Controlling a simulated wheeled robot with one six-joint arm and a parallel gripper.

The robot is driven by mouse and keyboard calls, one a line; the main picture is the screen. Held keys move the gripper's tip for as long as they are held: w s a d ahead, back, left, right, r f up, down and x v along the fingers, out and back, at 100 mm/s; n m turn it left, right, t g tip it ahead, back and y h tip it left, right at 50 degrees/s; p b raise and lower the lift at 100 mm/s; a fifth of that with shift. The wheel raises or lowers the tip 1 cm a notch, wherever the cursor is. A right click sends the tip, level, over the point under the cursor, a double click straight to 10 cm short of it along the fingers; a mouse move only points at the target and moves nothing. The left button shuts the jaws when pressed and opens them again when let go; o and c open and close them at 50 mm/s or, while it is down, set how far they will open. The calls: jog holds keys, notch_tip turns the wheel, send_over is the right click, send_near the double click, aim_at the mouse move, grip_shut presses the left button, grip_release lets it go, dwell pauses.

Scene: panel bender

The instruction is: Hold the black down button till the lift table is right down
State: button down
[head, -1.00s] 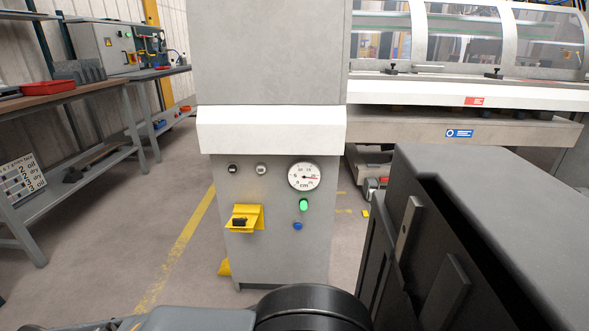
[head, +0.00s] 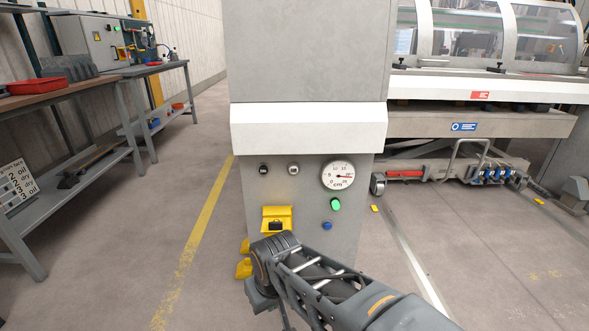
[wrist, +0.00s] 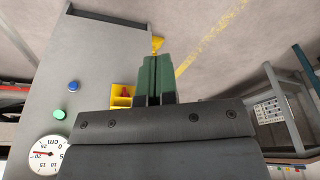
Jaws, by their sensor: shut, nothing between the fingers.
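The grey control cabinet (head: 310,215) has a small black button (head: 264,169) at upper left and a pale button (head: 292,168) beside it. A round cm gauge (head: 338,175) has its red needle pointing right, around 20; it also shows upside down in the wrist view (wrist: 47,155). A yellow holder (head: 276,216) with a dark piece inside sits lower down. My gripper (wrist: 157,62) has its green fingers closed together and empty, beside the yellow holder in the wrist view. In the head view my wrist hides it.
A green lamp or button (head: 335,204) and a blue button (head: 327,226) sit below the gauge. Workbenches (head: 85,85) stand at left. The panel machine (head: 480,100) is at right, with a low wheeled frame under it. Floor around the cabinet is mostly clear.

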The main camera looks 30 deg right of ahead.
jog(key=shift+d, duration=0.1)
jog(key=w+d+r+n+t+y+p, duration=0.1)
jog(key=w+d+r+n+t+p, duration=0.1)
jog(key=w+n+t, duration=0.3)
jog(key=w+d+r+n+t+y+p, duration=0.2)
jog(key=w+d+r+n+t, duration=0.2)
jog(key=w+n, duration=0.7)
jog(key=w+d+r+n+t+y+p, duration=0.2)
jog(key=w+d+r+n+t, duration=0.1)
jog(key=w+n+t, duration=0.5)
jog(key=shift+w+d+n, duration=0.2)
jog(key=shift+n, duration=1.5)
jog(key=shift+w, duration=0.1)
